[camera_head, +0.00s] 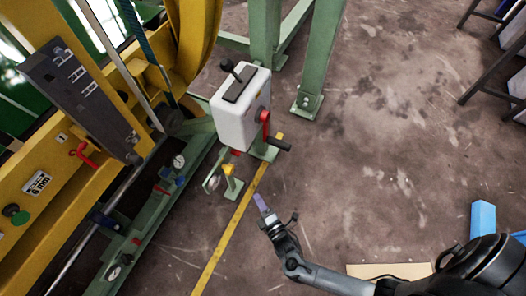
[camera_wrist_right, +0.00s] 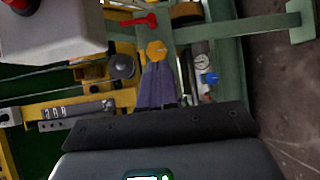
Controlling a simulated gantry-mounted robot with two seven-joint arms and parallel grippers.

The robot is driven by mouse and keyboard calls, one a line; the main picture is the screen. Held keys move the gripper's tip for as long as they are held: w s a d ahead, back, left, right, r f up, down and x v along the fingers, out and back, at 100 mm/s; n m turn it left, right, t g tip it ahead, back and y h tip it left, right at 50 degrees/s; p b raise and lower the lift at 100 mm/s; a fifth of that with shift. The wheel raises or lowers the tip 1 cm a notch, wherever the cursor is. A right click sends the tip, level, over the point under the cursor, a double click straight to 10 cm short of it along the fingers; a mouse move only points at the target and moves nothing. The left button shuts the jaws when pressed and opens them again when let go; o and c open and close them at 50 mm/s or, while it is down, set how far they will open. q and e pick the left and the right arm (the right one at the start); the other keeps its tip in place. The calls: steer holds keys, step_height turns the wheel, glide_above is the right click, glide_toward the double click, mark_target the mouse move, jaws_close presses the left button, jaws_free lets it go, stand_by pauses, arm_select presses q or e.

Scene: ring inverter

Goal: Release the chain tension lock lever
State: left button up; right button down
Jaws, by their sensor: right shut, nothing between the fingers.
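My right gripper (camera_head: 260,203) is in the lower middle of the head view, with its purple fingers together and empty. In the right wrist view its fingers (camera_wrist_right: 158,84) point at a yellow knob (camera_wrist_right: 156,50), which appears just past their tips. In the head view the yellow knob (camera_head: 228,170) stands on a short green post, up and left of the gripper and apart from it. A red lever (camera_head: 83,153) is on the yellow machine at the left; a red lever also shows in the right wrist view (camera_wrist_right: 139,20). I cannot tell which part is the lock lever. My left gripper is not in view.
A white control box (camera_head: 240,115) with a black-knobbed lever on top and a red-hubbed crank (camera_head: 270,130) stands above the yellow knob. Green legs (camera_head: 310,75) are behind it. A yellow floor line (camera_head: 230,232) runs beside my gripper.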

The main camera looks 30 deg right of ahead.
steer(key=w+a+r+p, duration=0.1)
steer(key=w+r+p, duration=0.1)
steer(key=w+r, duration=0.35)
arm_select(q)
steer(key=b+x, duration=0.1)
steer(key=b, duration=0.1)
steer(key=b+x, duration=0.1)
steer(key=b, duration=0.2)
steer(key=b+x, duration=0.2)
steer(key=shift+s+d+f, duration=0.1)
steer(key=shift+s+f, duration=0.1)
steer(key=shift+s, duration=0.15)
arm_select(e)
steer(key=w+d, duration=0.3)
steer(key=w, duration=0.8)
steer(key=shift+w+d+t, duration=0.25)
steer(key=shift+d+t, duration=0.05)
steer(key=shift+t, duration=0.1)
steer(key=shift+a, duration=0.1)
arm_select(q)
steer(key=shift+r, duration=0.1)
